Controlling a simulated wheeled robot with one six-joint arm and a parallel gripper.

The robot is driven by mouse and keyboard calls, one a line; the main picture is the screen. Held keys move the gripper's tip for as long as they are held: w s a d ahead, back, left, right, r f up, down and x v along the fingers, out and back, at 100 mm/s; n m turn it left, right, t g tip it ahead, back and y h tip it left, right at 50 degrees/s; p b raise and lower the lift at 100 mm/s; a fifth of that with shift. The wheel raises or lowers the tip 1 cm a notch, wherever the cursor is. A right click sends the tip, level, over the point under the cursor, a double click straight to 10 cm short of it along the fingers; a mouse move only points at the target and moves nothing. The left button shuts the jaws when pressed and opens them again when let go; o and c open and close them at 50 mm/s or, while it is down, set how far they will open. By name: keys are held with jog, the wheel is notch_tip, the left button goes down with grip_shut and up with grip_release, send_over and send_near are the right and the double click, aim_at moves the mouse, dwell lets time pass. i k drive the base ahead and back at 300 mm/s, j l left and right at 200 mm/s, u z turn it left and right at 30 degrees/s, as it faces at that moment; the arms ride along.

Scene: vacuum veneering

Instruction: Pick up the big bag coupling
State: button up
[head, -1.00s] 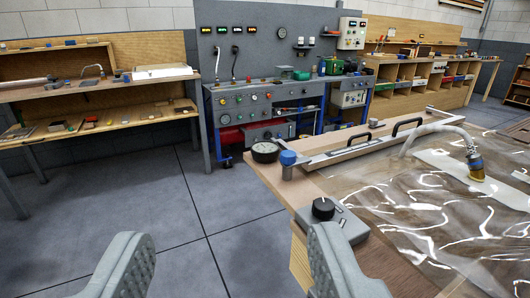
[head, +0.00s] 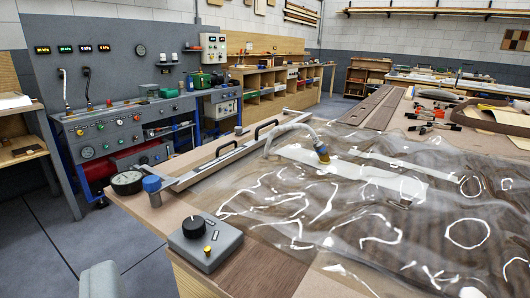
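Of my gripper, only one grey finger (head: 100,281) shows at the bottom left, low beside the bench and well away from the fitting. The other finger is not visible, so its opening cannot be read.
A round gauge (head: 127,182) and a grey control box with a black knob (head: 205,243) sit on the bench's near left corner. Clamps (head: 430,113) lie at the back. Floor is free at left.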

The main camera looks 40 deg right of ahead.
aim_at(320, 149)
jog(key=i+j, duration=0.15)
jog(key=i+j+z, duration=0.25)
jog(key=j+z, duration=0.2)
jog(key=i+j+z, duration=0.25)
jog(key=k+j+z, duration=0.1)
jog(key=z, duration=0.95)
